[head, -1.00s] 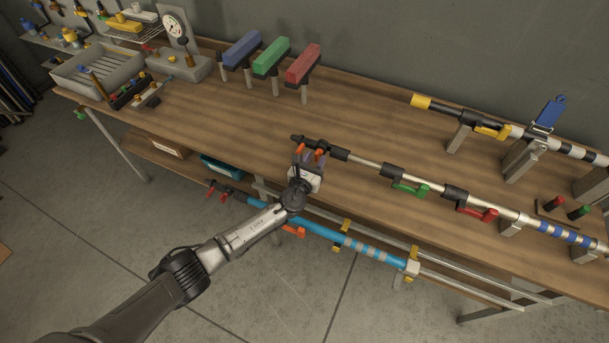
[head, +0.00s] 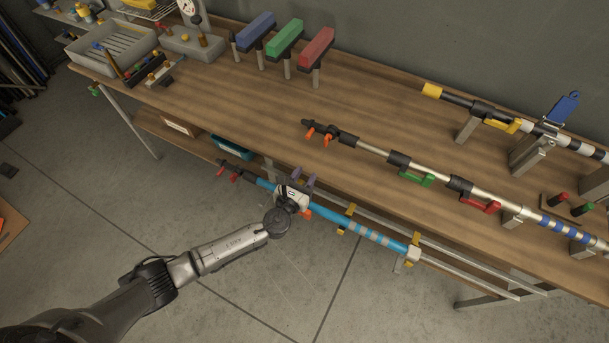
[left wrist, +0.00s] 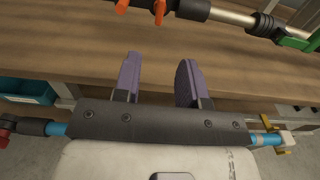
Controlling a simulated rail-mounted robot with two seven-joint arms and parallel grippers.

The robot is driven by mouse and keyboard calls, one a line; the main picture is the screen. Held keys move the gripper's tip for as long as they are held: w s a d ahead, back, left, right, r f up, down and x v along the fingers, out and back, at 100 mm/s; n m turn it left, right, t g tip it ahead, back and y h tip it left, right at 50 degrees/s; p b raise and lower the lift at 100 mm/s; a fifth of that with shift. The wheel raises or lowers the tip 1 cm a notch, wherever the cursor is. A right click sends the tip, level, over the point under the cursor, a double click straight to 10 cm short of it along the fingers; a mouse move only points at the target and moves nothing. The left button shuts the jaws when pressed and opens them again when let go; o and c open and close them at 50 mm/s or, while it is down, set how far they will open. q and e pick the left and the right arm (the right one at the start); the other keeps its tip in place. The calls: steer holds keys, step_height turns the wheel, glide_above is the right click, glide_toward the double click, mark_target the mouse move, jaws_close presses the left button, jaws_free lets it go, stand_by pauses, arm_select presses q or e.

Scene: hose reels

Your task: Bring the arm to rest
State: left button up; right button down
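My left gripper (head: 304,182) is over the front edge of the workbench (head: 230,105), in front of the metal pole with orange levers (head: 370,155). In the left wrist view its two purple fingers (left wrist: 158,80) stand apart with nothing between them. The pole with orange levers (left wrist: 195,8) lies beyond the fingertips, apart from them. The left arm crosses in front of a blue pole (head: 335,218) below the bench top and hides part of it. My right gripper is not in view.
Blue, green and red blocks (head: 285,38) stand on posts at the back. A grey tray (head: 110,52) is at the back left. A yellow-tipped pole (head: 455,100) rests on supports at right. The bench's middle is clear. Open floor (head: 200,210) lies in front.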

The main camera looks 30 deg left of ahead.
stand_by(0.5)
arm_select(q)
steer(key=s+a+r+n+g+y, duration=0.2)
steer(key=s+r+n+g+y, duration=0.15)
steer(key=n, duration=1.05)
steer(key=s+a+r+n+g+y, duration=0.2)
steer(key=r+n+g+y, duration=0.15)
steer(key=n, duration=1.05)
steer(key=s+d+n+g+h, duration=0.4)
steer(key=s+n+h, duration=0.15)
steer(key=s, duration=0.75)
steer(key=s+a+f+g+h, duration=0.15)
steer(key=s+f, duration=0.25)
steer(key=s, duration=0.4)
steer(key=s+d+f+g, duration=0.15)
steer(key=s+f, duration=0.25)
steer(key=s, duration=0.4)
step_height(320, 180, up, 26)
steer(key=a+p, duration=0.1)
steer(key=p, duration=2.5)
steer(key=shift+s+n, duration=0.25)
steer(key=shift+n, duration=0.2)
steer(key=shift+r, duration=0.1)
